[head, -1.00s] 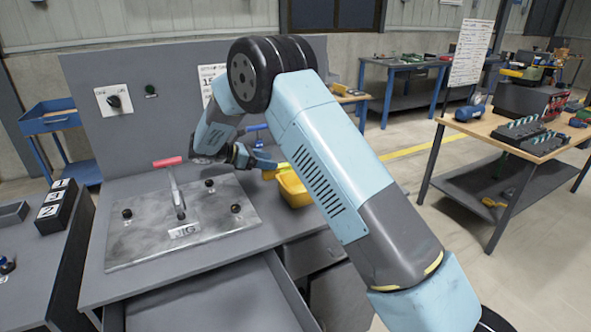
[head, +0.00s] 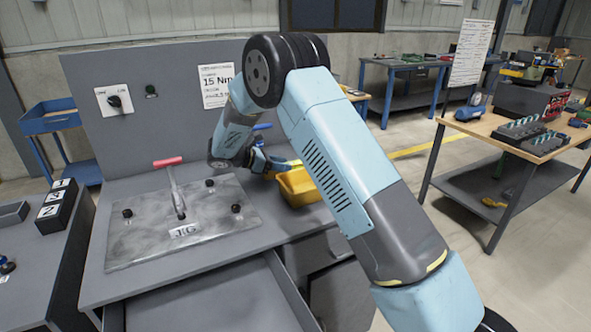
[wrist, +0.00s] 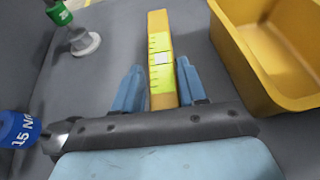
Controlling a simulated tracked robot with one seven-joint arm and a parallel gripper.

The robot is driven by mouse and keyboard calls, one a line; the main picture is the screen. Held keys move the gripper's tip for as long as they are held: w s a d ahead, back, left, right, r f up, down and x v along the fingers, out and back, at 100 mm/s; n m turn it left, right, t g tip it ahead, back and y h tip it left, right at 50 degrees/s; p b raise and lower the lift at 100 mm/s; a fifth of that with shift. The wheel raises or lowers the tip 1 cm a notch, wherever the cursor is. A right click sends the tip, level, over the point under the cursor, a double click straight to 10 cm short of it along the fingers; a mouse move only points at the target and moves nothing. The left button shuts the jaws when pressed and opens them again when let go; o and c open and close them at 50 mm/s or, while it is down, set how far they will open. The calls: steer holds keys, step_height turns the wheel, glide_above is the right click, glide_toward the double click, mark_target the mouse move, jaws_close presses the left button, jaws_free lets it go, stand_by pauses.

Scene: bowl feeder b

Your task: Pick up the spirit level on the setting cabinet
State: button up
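The spirit level (wrist: 160,60) is a long yellow bar with a pale vial window and scale marks, lying on the grey cabinet top (wrist: 110,75) in the wrist view. My gripper (wrist: 160,85) is open, its two blue fingers on either side of the level's near part. The right finger is very close to the level, and a narrow gap shows at the left finger. Whether either touches is unclear. In the head view my gripper (head: 279,165) is low over the cabinet's right part, beside the yellow bin, and my arm hides much of that area.
The yellow bin (wrist: 228,50) stands close to the right of the level; it also shows in the head view (head: 298,190). A green-banded tool (wrist: 75,30) and a blue "15 N" tool (wrist: 20,130) are at left. A jig plate with a red-handled clamp (head: 172,180) lies left of my gripper.

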jaws_close()
